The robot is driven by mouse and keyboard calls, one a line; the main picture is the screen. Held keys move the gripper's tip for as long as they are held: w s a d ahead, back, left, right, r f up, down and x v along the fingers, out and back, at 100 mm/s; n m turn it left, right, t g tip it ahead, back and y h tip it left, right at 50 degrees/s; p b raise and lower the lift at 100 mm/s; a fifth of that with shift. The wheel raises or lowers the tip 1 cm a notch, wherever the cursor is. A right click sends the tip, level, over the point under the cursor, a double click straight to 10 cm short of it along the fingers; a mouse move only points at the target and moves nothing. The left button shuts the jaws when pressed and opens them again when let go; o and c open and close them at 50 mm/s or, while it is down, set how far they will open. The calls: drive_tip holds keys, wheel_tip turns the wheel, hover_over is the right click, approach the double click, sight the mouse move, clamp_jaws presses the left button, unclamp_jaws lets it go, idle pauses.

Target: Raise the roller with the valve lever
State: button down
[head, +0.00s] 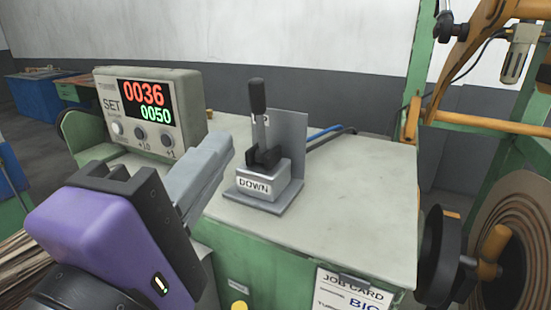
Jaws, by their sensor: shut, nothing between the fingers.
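The valve lever (258,115) is a black-gripped handle on a grey shaft. It stands about upright from a small block (265,185) labelled DOWN, in front of a grey upright plate. It sits on the pale top of the green cabinet. My gripper (225,145), with a purple and black body and grey fingers, is to the left of the lever, shut and empty. Its fingertips point toward the lever and appear apart from it. An orange-brown arm (490,20) and bar at the upper right may belong to the roller; I cannot tell its state.
A counter box (150,110) reading 0036 and 0050 stands left of the lever. The cabinet top (350,200) is clear to the right. Blue and black hoses (325,135) run behind the lever. A black handwheel (440,255) and a coil (520,230) are at the right.

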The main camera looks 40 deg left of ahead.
sight(261, 93)
drive_tip(key=p+x, duration=0.1)
drive_tip(key=x, duration=0.7)
drive_tip(key=shift+w+a, duration=0.15)
drive_tip(key=shift+w, duration=0.1)
drive_tip(key=shift+r, duration=0.1)
drive_tip(key=shift+w+r+p, duration=0.2)
drive_tip(key=shift+r+p, duration=0.15)
drive_tip(key=shift+p, duration=0.8)
drive_tip(key=w+g+p, duration=0.1)
drive_tip(key=p, duration=0.2)
drive_tip(key=shift+a+r+h+p, duration=0.1)
drive_tip(key=shift+r+h+p, duration=0.2)
drive_tip(key=shift+r, duration=0.05)
drive_tip(key=shift+w+a+r+g+p, duration=0.1)
drive_tip(key=shift+w+g+p, duration=0.2)
drive_tip(key=shift+w+p, duration=0.55)
drive_tip(key=shift+w+a+p, duration=0.2)
drive_tip(key=shift+w+p, duration=0.05)
drive_tip(key=shift+p, duration=0.1)
drive_tip(key=shift+d, duration=0.1)
